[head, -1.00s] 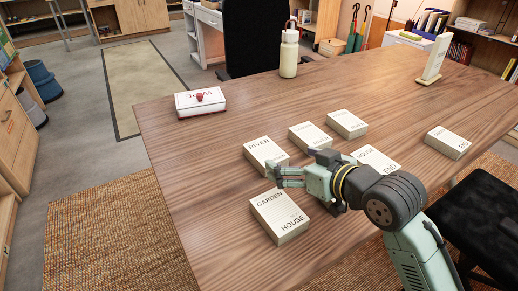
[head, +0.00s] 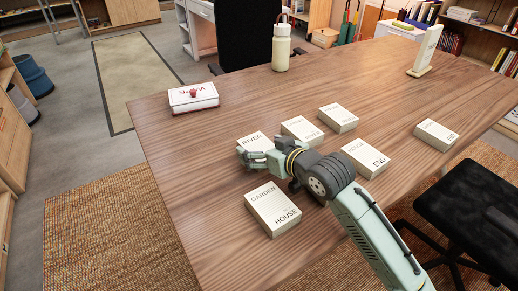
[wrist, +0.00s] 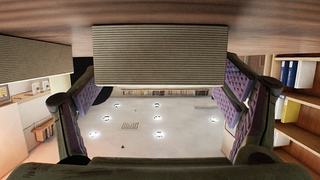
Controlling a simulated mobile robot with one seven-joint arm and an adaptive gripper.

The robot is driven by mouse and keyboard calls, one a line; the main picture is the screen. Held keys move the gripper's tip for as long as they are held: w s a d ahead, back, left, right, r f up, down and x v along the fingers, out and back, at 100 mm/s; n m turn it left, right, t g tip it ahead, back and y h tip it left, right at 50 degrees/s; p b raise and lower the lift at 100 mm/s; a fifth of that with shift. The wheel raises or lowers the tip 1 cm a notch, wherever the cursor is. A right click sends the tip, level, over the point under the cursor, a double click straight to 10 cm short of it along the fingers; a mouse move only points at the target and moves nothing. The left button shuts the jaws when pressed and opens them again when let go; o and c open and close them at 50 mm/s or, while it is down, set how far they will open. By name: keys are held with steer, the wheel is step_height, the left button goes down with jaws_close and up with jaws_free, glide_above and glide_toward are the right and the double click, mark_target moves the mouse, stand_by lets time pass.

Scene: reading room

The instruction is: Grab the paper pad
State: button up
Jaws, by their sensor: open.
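Several cream paper blocks with printed words lie flat on the wooden table, and I cannot tell which one the task calls the paper pad. The RIVER block (head: 250,141) is partly hidden by my gripper (head: 242,155), which is low over the table at its near edge. The GARDEN HOUSE block (head: 272,213) lies nearer, below the gripper. In the upside-down wrist view, a block's ridged page edge (wrist: 160,55) is ahead, centred between the spread, empty fingers of my gripper (wrist: 160,105). A second page edge (wrist: 35,62) shows at the left.
The HOUSE END block (head: 367,158) and another block (head: 436,135) lie to the right. Two more blocks (head: 302,129) (head: 338,118) lie behind. A white box (head: 193,99), a bottle (head: 281,47) and an upright sign (head: 426,50) stand farther back. The table's left front is clear.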

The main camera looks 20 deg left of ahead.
steer(key=shift+c, duration=0.2)
steer(key=c, duration=1.3)
steer(key=shift+r, duration=0.1)
